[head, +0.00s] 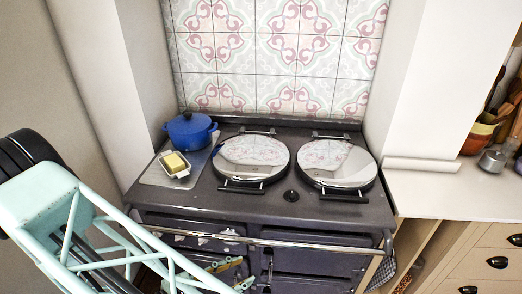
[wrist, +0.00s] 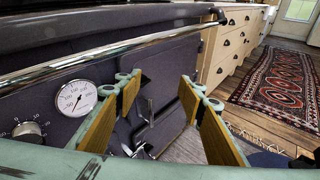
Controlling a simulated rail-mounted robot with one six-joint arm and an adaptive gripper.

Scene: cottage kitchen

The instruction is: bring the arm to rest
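My arm is mint green and reaches in from the lower left of the head view, in front of the dark range cooker (head: 250,205). My gripper (head: 232,270) is low at the cooker's front, below the steel rail, and partly hidden by my arm. In the wrist view my gripper (wrist: 162,88) has its two tan-padded fingers spread wide apart. Nothing is held between them. The fingers point along the cooker's front, past a round temperature dial (wrist: 77,98). Whether a finger touches the cooker front I cannot tell.
The steel rail (wrist: 100,58) runs close above the fingers. A blue pot (head: 189,131) and a butter dish (head: 174,164) stand on the cooker's left, beside two closed round lids. A patterned rug (wrist: 282,80) lies on open floor beyond; cabinets (wrist: 240,40) line the wall.

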